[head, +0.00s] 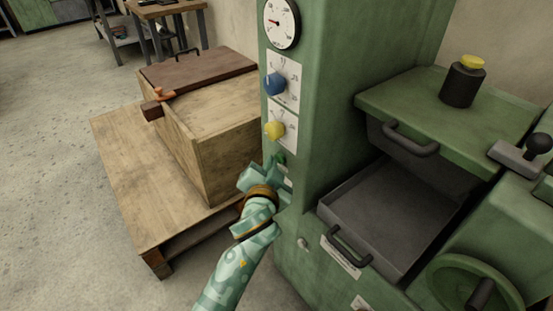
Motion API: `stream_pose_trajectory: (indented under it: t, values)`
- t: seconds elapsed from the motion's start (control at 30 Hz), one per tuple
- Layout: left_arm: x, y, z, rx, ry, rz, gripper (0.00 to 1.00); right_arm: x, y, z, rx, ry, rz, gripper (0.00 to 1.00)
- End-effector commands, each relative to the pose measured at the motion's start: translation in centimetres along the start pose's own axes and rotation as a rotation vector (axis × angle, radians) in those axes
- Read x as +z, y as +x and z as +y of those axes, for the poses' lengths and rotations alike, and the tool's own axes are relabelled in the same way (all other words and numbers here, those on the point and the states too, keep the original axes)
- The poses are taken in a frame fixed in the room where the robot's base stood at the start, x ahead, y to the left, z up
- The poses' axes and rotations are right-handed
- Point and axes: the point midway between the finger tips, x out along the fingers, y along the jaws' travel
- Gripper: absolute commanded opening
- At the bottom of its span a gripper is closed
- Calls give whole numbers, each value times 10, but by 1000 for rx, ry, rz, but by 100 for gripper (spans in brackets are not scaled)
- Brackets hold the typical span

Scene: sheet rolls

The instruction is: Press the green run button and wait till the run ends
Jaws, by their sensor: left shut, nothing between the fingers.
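The green run button (281,158) sits low on the front panel of the green machine (340,120), below the yellow knob (274,130). My left gripper (270,167) is shut and empty. Its tips are right at the panel beside the button and hide part of the area around it. I cannot tell whether they touch the button. My right gripper is not in view.
A blue knob (274,84) and a round dial (281,22) are above on the panel. An open grey drawer (345,193) juts out at right, near a handwheel (473,285). A wooden crate (225,160) on a pallet (122,190) stands left.

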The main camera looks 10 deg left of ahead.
Motion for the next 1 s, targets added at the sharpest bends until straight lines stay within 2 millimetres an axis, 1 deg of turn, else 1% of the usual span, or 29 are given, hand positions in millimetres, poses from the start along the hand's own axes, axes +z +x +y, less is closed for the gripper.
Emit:
stream_pose_trajectory:
  t: [0.47,0.8,1.0]
  values:
    - [-2,1,1,0,-1,2,0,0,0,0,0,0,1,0]
    - [3,-10,-8,-1,0,2,0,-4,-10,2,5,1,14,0]
    - [7,-12,-8,0,-1,2,0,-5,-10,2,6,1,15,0]
